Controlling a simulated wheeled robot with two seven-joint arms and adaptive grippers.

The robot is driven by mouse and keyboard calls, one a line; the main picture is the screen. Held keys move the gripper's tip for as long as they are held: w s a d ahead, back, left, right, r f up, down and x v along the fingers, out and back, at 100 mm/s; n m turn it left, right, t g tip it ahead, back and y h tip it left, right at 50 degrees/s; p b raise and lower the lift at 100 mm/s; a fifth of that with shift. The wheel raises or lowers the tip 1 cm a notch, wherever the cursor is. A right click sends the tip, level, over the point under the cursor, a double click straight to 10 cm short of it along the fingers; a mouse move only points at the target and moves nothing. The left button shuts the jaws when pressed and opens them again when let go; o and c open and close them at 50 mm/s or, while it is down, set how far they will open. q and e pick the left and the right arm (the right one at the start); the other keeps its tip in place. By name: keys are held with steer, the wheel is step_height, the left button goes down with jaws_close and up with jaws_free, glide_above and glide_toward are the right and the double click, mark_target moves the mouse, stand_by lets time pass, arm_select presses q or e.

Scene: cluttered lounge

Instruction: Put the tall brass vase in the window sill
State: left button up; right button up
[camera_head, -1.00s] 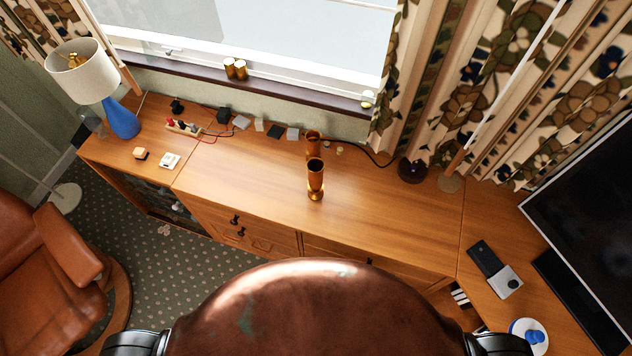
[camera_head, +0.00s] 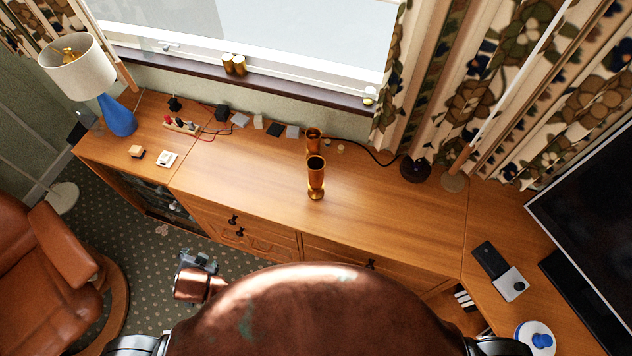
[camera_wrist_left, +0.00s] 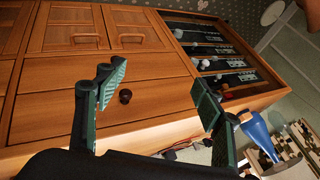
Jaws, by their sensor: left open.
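The tall brass vase (camera_head: 316,180) stands upright on the wooden cabinet (camera_head: 390,215), near its middle. A second brass vessel (camera_head: 313,137) stands just behind it, partly hidden by it. The dark window sill (camera_head: 300,94) runs along the wall behind the cabinet, under the window. My left gripper (camera_head: 198,262) is low in front of the cabinet, left of the tall vase and well apart from it. In the left wrist view its two fingers (camera_wrist_left: 160,90) are spread and empty, facing the cabinet's drawer fronts. My right gripper is not in view.
Two small brass pots (camera_head: 234,66) and a small white item (camera_head: 369,95) stand on the sill. A blue lamp (camera_head: 118,116), power strip (camera_head: 181,126), cables and small boxes lie along the cabinet's back and left. A monitor (camera_head: 590,215) is at right, an armchair (camera_head: 45,250) at left.

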mark_target(313, 174)
arm_select(q)
steer(key=w+d+r+m+t, duration=0.4)
steer(key=w+d+r+m, duration=0.15)
steer(key=w+m, duration=0.3)
steer(key=w+d+r+m+t, duration=0.45)
steer(key=w+r+m, duration=0.25)
steer(key=w, duration=0.2)
steer(key=d+m+t+h, duration=0.1)
steer(key=d+m+h, duration=0.2)
steer(key=d+m, duration=0.3)
steer(key=w+d+m+t+h, duration=0.1)
steer(key=d+m+h, duration=0.2)
steer(key=d+m, duration=0.4)
steer(key=w+d+r+m+t+h, duration=0.1)
steer(key=d+m+h, duration=0.2)
steer(key=d+m, duration=0.3)
steer(key=shift+w+d+r+m, duration=0.1)
steer(key=shift+w+d+m, duration=0.1)
steer(key=shift+d, duration=1.25)
steer(key=shift+w+d+m, duration=0.1)
steer(key=shift+d+m, duration=0.05)
steer(key=shift+d, duration=1.3)
steer(key=x, duration=0.6)
steer(key=shift+d+r+p, duration=0.2)
steer(key=shift+d+p, duration=0.1)
steer(key=shift+w+d, duration=0.15)
steer(key=shift+w, duration=0.3)
steer(key=shift+c, duration=0.3)
